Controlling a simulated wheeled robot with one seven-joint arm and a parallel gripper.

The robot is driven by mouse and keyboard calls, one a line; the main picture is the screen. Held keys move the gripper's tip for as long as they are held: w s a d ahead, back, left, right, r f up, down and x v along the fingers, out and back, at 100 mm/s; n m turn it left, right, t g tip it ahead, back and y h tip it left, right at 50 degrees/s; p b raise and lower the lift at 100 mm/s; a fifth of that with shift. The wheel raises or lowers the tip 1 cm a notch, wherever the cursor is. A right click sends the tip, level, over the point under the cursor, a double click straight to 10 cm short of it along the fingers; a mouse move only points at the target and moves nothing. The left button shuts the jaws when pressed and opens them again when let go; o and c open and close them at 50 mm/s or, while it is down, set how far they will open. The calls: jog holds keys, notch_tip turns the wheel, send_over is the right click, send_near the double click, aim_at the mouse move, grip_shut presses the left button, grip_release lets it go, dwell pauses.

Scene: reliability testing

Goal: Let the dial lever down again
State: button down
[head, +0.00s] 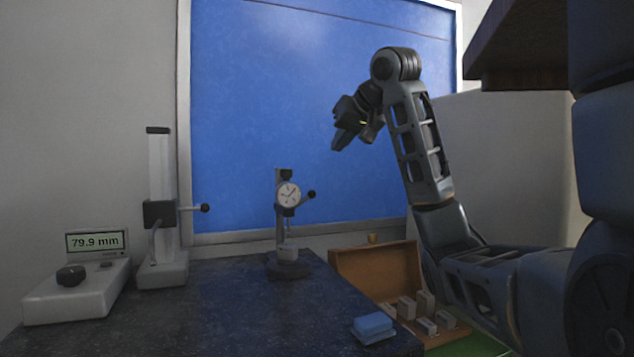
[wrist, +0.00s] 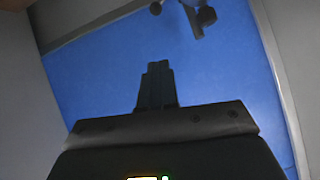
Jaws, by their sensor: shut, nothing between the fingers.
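The dial gauge (head: 289,194) is a round white dial on a dark upright stand. Its lever (head: 302,201) slants up to the right and ends in a black ball knob (head: 311,194). A small grey block (head: 288,252) sits on the stand's base, below the dial; whether the tip touches it is too small to tell. My gripper (head: 338,146) is up and to the right of the dial, apart from the lever. In the wrist view the fingers (wrist: 157,68) are together and empty. Dark parts (wrist: 199,14) show at the top edge there, too cut off to name.
A height gauge (head: 162,200) with a side knob (head: 205,208) and a readout box (head: 78,285) showing 79.9 mm stand left. A blue cloth-like pad (head: 373,326) lies at the bench's front right. A wooden case (head: 378,275) holds several grey blocks. A dark shelf (head: 520,55) overhangs upper right.

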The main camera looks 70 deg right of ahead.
aim_at(303, 202)
jog(key=f+p+x, duration=0.1)
jog(key=x, duration=0.5)
jog(key=a+f+p+x, duration=0.1)
jog(key=x, duration=0.5)
jog(key=shift+f+p, duration=0.3)
jog(key=shift+f, duration=0.05)
jog(key=shift+s+a+f, duration=0.1)
jog(key=shift+s+f, duration=0.05)
